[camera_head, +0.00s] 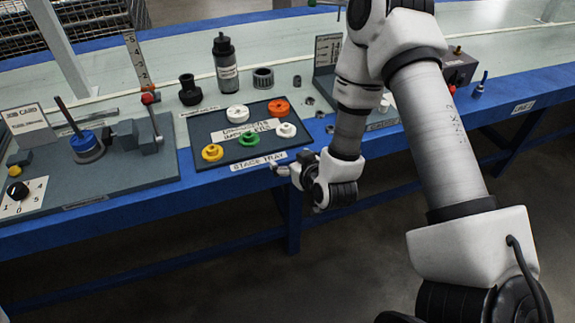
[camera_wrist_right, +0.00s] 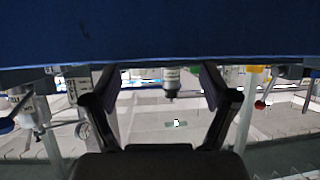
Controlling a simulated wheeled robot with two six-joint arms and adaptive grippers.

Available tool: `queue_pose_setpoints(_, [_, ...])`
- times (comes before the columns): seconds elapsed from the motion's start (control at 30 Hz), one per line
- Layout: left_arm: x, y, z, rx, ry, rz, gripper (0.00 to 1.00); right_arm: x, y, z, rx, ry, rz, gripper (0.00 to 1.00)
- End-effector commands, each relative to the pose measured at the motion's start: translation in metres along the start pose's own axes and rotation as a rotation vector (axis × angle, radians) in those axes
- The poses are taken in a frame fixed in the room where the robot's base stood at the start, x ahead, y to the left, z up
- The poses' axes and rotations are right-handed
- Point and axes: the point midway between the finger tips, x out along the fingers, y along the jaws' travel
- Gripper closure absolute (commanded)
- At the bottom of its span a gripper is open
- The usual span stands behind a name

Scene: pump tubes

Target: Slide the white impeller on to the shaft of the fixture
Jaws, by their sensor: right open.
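Two white impellers lie on the dark stage tray (camera_head: 198,128): one at the back (camera_head: 237,113) and one at the right (camera_head: 286,130). The fixture (camera_head: 150,175) is a grey plate at the left. A dark, thin shaft (camera_head: 67,115) stands on it, leaning in the picture, with a blue disc (camera_head: 84,141) around its foot. My right gripper (camera_head: 281,170) is at the table's front edge, just in front of the tray's right part. In the right wrist view its two fingers (camera_wrist_right: 160,80) are apart with nothing held between them. My left gripper is not in view.
Orange (camera_head: 278,107), green (camera_head: 248,139) and yellow (camera_head: 212,153) impellers share the tray. A red-knobbed lever (camera_head: 148,99) stands between the shaft and tray. A bottle (camera_head: 226,65) and dark fitting (camera_head: 189,92) stand behind. A blue edge (camera_head: 130,213) runs along the table front.

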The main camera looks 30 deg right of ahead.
Motion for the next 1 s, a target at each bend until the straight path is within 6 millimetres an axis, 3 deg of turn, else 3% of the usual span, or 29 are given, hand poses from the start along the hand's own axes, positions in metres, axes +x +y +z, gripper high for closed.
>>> queue_pose_setpoints(0.03, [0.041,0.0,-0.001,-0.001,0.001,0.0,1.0,0.018,0.008,0.01,0.011,0.08,0.02,0.15])
queue_pose_setpoints(0.2, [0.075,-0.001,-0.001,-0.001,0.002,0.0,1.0,0.027,0.029,-0.019,0.03,0.264,0.074,0.15])
queue_pose_setpoints(0.37, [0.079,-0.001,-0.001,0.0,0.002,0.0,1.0,0.035,0.035,-0.034,0.032,0.312,0.09,0.15])
queue_pose_setpoints(0.8, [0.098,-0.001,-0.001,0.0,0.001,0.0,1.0,0.097,0.043,-0.054,0.032,0.306,0.088,0.15])
queue_pose_setpoints(1.0, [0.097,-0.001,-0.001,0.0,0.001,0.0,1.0,0.099,0.043,-0.055,0.033,0.304,0.087,0.15])
